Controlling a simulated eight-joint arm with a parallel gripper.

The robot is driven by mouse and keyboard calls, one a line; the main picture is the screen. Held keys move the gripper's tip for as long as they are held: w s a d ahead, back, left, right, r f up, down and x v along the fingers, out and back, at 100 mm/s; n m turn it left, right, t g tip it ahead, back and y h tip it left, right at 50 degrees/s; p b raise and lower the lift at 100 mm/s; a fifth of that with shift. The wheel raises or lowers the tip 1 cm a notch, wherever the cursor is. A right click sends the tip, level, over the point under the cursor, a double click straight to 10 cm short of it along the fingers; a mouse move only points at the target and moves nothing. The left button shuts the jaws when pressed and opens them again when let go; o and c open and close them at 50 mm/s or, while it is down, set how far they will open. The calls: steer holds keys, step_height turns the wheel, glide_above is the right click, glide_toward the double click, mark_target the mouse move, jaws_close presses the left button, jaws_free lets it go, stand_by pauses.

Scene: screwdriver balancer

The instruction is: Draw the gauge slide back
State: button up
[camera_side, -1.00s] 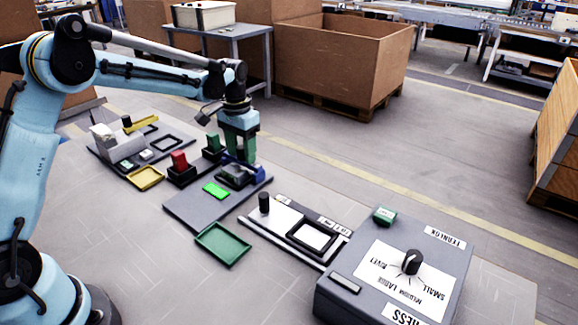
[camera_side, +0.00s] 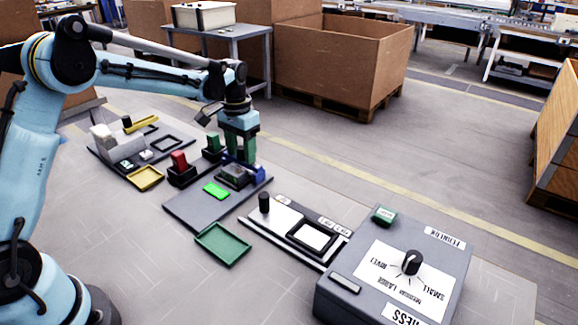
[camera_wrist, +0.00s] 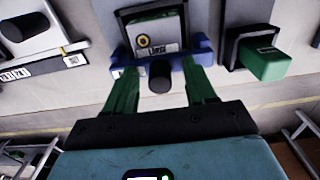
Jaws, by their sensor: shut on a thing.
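The gauge slide (camera_wrist: 204,50) is a blue piece with a black knob (camera_wrist: 160,77), beside a dark nest (camera_wrist: 125,18) on a grey plate. A square part with a round brass-coloured mark and a printed label (camera_wrist: 150,38) lies in the nest. In the side view, blue of the slide (camera_side: 260,173) shows at the nest's far right edge. My gripper (camera_wrist: 158,75) has green fingers, one on each side of the knob, and is shut on the slide; the exact contact is hard to see. In the side view my gripper (camera_side: 240,160) is low behind the nest.
A green block in a black holder (camera_wrist: 264,62) stands close to the right finger in the wrist view. A red block (camera_side: 180,160), a green tray (camera_side: 223,244), a lit green pad (camera_side: 216,190) and a grey dial box (camera_side: 345,284) stand nearby.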

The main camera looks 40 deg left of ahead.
steer(key=shift+f, duration=0.45)
steer(key=shift+s+a, duration=0.15)
steer(key=shift+s, duration=8.25)
steer(key=o, duration=0.6)
steer(key=shift+c, duration=0.2)
steer(key=shift+r, duration=0.1)
step_height(320, 180, up, 7)
steer(key=shift+d, duration=0.2)
